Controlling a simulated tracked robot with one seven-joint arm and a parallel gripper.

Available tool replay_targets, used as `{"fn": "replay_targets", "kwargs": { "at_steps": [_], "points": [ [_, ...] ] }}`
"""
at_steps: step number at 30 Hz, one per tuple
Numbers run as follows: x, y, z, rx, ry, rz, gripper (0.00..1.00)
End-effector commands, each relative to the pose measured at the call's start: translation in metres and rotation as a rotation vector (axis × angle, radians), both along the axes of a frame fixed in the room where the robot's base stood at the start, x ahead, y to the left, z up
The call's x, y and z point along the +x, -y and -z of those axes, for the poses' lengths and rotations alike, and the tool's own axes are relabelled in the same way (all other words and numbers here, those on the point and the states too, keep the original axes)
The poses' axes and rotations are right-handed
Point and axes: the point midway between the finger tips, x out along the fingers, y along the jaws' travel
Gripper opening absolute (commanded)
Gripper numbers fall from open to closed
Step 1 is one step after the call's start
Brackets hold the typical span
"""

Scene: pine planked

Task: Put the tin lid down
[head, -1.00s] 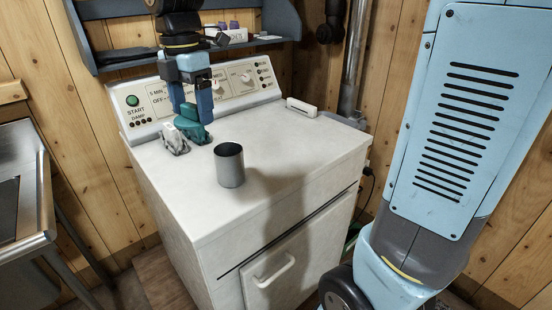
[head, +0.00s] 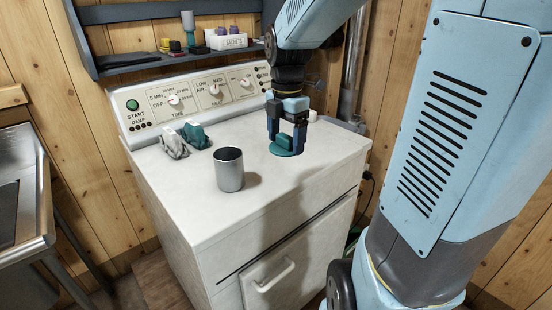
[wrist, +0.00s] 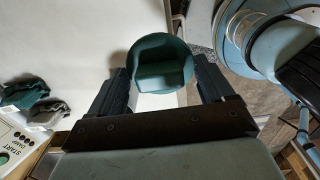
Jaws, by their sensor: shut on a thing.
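The tin lid (head: 283,150) is a round teal disc with a raised grip block on top. My gripper (head: 287,140) is shut on it, pointing down over the right part of the white machine top. In the wrist view the lid (wrist: 160,47) sits between my two fingers. It hangs low, close to the white top; I cannot tell whether it touches. An open grey metal tin (head: 229,171) stands upright on the top, left of the lid and apart from it.
A grey crumpled cloth or glove (head: 172,143) and a teal one (head: 196,136) lie at the back left by the control panel (head: 195,92). A white object (head: 312,115) is behind my gripper. The front of the white top (head: 215,215) is clear.

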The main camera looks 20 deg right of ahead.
Motion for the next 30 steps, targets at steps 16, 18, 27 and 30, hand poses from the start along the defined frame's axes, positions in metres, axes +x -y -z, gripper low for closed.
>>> {"fn": "replay_targets", "kwargs": {
  "at_steps": [16,18,27,30],
  "points": [
    [0.083,0.011,0.040,0.003,-0.003,0.001,0.52],
    [0.091,0.012,0.050,0.002,-0.003,0.000,0.52],
    [0.119,0.016,0.084,0.002,-0.002,0.002,0.52],
    [0.122,0.016,0.088,0.001,0.000,0.001,0.52]
  ]
}}
